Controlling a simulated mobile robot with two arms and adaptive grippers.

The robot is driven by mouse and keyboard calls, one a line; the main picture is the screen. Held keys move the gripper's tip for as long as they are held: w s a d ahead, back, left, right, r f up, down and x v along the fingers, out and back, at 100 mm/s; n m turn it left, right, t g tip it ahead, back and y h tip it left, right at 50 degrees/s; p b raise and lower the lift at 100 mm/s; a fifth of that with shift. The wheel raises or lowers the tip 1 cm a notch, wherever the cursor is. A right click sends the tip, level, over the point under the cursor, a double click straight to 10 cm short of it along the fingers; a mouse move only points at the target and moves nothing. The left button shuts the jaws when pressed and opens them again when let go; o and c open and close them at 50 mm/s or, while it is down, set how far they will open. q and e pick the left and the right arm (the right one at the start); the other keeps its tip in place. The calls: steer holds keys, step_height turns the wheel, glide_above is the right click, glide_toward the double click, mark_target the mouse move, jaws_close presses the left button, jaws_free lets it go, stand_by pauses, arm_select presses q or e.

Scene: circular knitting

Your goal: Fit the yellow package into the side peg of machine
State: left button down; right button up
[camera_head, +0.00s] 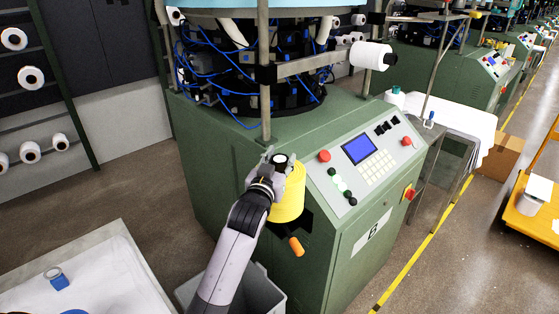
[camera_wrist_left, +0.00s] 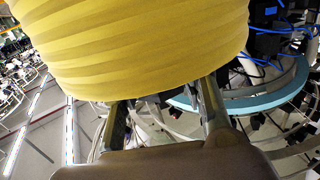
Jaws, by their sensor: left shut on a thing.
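The yellow package (camera_head: 288,198), a ribbed yarn cone, is held at the near left corner of the green knitting machine (camera_head: 215,160). My left gripper (camera_head: 272,172) is at its upper left side and shut on it. In the left wrist view the yellow package (camera_wrist_left: 150,45) fills the top, with the fingers of my left gripper (camera_wrist_left: 163,98) reaching up to its lower edge. An orange peg-like piece (camera_head: 296,246) sticks out from the machine just below the package. Whether they touch cannot be told. My right gripper is not in view.
A white yarn cone (camera_head: 372,55) sits on a bar above the control panel (camera_head: 370,155). A grey bin (camera_head: 270,292) stands below my arm. A white table (camera_head: 130,265) is at the lower left. An orange cart (camera_head: 533,225) is at the right.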

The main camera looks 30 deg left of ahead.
arm_select(q)
steer(key=shift+r+p, duration=2.85)
steer(key=shift+r, duration=0.4)
steer(key=shift+p, duration=0.35)
steer(key=shift+f, duration=1.85)
stand_by(2.5)
